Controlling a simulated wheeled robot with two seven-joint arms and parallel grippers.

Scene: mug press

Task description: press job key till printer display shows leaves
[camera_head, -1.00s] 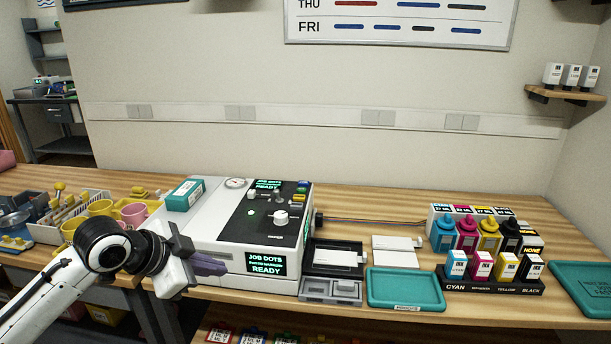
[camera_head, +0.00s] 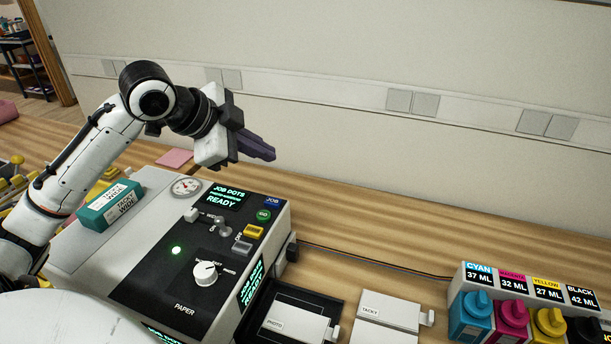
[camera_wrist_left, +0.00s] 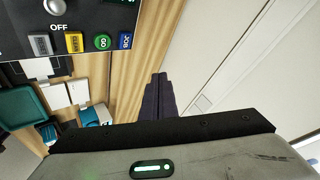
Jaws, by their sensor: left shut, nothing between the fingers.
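The printer (camera_head: 140,290) stands on the wooden counter, with a black control panel on top. Its display (camera_head: 223,199) reads "JOB DOTS" and "READY". The blue JOB key (camera_head: 272,202) sits at the panel's far right corner, beside the green GO key (camera_head: 263,216). My left gripper (camera_head: 262,150) is shut and empty, up above the panel's far edge, apart from the key. In the left wrist view the shut fingers (camera_wrist_left: 159,95) show over the counter, with the JOB key (camera_wrist_left: 125,41) up and left of them. My right gripper is not in view.
A teal box (camera_head: 112,205) lies on the printer's left part. White paper packs (camera_head: 300,322) and several ink bottles (camera_head: 470,315) stand to the right. A white knob (camera_head: 205,272) and a lever (camera_head: 222,228) rise from the panel.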

